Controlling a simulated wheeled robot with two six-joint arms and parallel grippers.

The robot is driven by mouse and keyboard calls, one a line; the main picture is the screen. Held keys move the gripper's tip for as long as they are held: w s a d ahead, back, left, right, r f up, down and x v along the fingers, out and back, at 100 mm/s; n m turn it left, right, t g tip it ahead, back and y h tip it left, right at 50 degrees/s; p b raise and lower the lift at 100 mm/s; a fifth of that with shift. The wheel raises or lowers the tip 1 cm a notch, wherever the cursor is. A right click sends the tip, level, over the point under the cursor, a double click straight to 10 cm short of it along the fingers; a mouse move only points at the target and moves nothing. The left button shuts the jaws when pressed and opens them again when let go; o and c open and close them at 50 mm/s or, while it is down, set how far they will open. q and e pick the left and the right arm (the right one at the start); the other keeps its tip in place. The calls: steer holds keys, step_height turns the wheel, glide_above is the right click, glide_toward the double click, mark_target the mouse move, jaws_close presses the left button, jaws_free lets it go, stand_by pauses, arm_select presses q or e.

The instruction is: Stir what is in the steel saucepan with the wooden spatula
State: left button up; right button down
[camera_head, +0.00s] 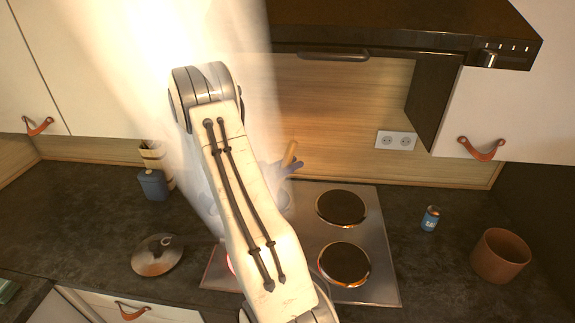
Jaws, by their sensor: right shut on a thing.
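A large pale arm of mine fills the middle of the view and covers much of the hob's left side. Past its right edge, a small blue-grey part of my right gripper (292,167) shows, shut on the wooden spatula (290,152), whose tan upper end sticks up. The spatula's lower end is hidden. The steel saucepan (286,198) is mostly hidden behind my arm and white haze, at the hob's back left; only a blurred edge shows. Its contents are not visible. My left gripper is not in view.
The hob (378,262) has two bare burners on its right. A lid (157,256) lies on the counter to the left, with a blue container (152,185) behind it. A blue can (430,218) and a terracotta pot (500,255) stand right. The hood (400,38) overhangs.

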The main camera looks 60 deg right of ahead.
step_height(320, 180, down, 9)
steer(key=a+b, duration=0.3)
steer(key=b, duration=0.3)
steer(key=shift+w+r, duration=0.2)
steer(key=shift+w, duration=0.25)
steer(key=shift+s+d, duration=0.1)
steer(key=shift+d, duration=0.05)
